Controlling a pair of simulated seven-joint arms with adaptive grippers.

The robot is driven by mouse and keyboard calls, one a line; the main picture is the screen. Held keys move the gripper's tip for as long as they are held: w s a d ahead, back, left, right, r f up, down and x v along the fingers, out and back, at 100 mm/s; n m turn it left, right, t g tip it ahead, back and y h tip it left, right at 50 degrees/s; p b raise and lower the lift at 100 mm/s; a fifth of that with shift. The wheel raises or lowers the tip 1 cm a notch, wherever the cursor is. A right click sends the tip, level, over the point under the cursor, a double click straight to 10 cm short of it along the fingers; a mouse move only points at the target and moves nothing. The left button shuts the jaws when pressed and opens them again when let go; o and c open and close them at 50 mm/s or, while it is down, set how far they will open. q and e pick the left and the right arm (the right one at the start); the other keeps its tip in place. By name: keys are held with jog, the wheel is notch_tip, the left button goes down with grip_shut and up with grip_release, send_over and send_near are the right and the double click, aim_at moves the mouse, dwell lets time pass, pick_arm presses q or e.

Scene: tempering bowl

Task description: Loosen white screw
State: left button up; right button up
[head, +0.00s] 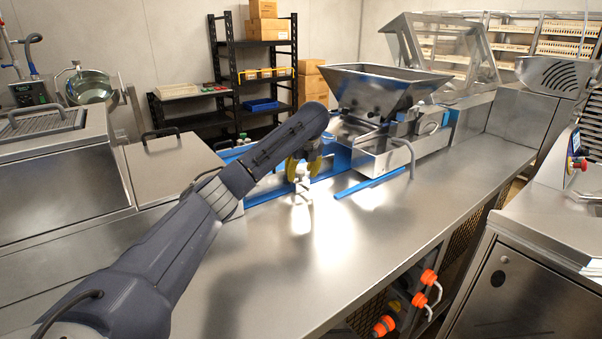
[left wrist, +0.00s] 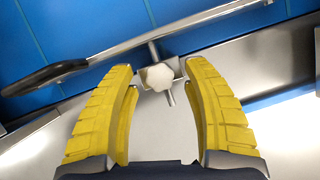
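The white screw (left wrist: 160,77) is a lobed knob on a small metal block, seen in the left wrist view between and just beyond my fingertips. My left gripper (left wrist: 158,80) has two yellow ribbed fingers, spread open on either side of the knob with visible gaps; they do not appear to touch it. In the head view my left gripper (head: 303,168) points down over the steel counter near the blue frame. A small white piece shows below the fingers there; I cannot tell if it is the screw. My right gripper is not in view.
A metal bar with a black handle (left wrist: 45,78) crosses just behind the knob. Blue rails (head: 368,185) lie on the counter near the steel hopper machine (head: 380,90). The steel counter (head: 370,240) is clear in front. Orange-capped fittings (head: 428,277) sit below its edge.

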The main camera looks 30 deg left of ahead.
pick_arm(q)
jog(key=v, duration=1.2)
jog(key=shift+d, duration=0.1)
dwell(0.5)
